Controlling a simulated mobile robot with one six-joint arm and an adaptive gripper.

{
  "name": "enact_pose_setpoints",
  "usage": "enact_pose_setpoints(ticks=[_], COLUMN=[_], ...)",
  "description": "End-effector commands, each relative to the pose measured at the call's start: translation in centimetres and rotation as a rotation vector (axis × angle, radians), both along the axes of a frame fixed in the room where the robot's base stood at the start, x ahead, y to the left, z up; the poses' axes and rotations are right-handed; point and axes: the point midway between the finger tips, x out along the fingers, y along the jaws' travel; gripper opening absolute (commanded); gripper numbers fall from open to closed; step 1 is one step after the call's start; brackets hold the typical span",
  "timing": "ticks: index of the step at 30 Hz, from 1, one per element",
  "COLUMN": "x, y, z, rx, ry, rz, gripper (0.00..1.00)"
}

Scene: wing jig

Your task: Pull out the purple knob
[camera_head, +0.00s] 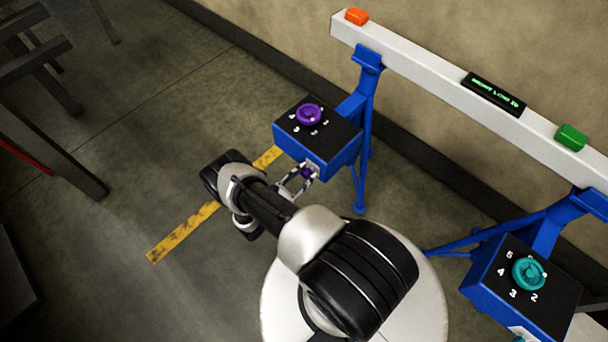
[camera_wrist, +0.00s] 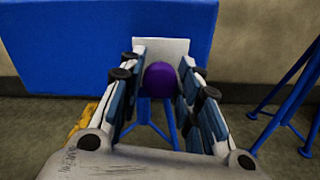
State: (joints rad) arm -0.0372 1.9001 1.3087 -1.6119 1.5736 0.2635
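The purple knob (camera_wrist: 159,80) is a small round knob on a pale plate (camera_wrist: 172,48) at the front of a blue box (camera_wrist: 60,45). It also shows in the head view (camera_head: 307,172), low on the front of the box. My gripper (camera_wrist: 160,88) is around the knob, with one finger on each side. Whether either finger touches the knob is hard to tell. In the head view my gripper (camera_head: 296,181) reaches to the box front.
A purple dial (camera_head: 309,115) with numbers sits on the box's black top. A second blue box with a teal dial (camera_head: 529,273) stands at the lower right. A white beam (camera_head: 440,75) carries an orange button (camera_head: 357,16), a green button (camera_head: 571,137) and a display (camera_head: 494,93).

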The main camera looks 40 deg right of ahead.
Motion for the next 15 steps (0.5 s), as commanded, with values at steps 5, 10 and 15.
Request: enact_pose_setpoints(ticks=[5, 10, 15], x=[0.00, 0.00, 0.00], y=[0.01, 0.01, 0.01], z=[-0.01, -0.02, -0.04], rx=[0.000, 0.001, 0.001], ry=[0.000, 0.000, 0.000], rz=[0.000, 0.000, 0.000], gripper=[0.17, 0.05, 0.00])
